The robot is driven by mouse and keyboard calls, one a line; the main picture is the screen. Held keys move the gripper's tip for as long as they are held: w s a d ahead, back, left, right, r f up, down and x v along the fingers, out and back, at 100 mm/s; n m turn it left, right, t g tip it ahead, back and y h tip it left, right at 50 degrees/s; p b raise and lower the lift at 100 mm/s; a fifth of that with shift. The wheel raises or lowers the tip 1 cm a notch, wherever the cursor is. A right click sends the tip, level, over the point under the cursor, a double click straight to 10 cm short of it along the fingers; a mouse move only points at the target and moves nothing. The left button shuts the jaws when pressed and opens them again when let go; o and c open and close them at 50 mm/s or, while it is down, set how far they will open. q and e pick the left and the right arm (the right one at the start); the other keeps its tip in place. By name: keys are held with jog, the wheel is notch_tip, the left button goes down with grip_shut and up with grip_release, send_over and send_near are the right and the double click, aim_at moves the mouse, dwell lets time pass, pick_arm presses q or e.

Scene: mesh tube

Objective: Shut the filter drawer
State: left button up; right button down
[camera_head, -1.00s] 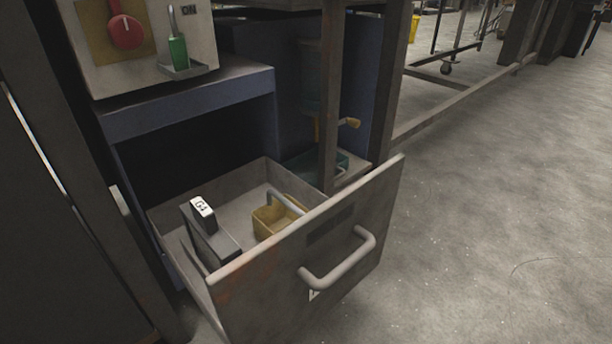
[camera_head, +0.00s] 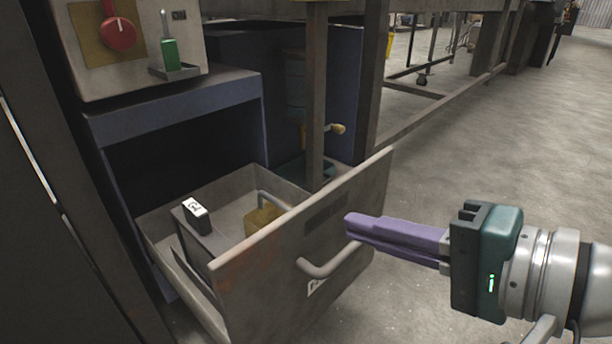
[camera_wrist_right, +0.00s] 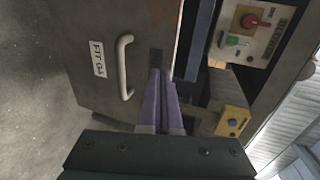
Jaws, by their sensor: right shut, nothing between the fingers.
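The filter drawer (camera_head: 262,268) is pulled well out of the blue cabinet in the head view, and its grey front panel carries a bar handle (camera_head: 318,270). A dark block with a white label (camera_head: 196,209) and a yellow container (camera_head: 262,218) sit inside it. In the right wrist view the drawer front (camera_wrist_right: 95,60) and handle (camera_wrist_right: 124,68) lie beside the fingers (camera_wrist_right: 160,75); contact cannot be told. My left gripper is out of view.
The blue cabinet (camera_head: 175,105) has a dark opening behind the drawer. Above it is a panel with a red knob (camera_head: 119,34) and a green switch (camera_head: 170,54). A metal post (camera_head: 315,110) stands beside the drawer. Open floor (camera_head: 500,130) lies to the right.

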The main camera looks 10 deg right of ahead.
aim_at(317, 207)
jog(key=w+a, duration=0.2)
jog(key=w, duration=0.1)
jog(key=shift+a+b, duration=0.15)
jog(key=shift+b, duration=0.25)
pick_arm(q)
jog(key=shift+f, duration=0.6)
pick_arm(e)
jog(key=shift+a, duration=0.1)
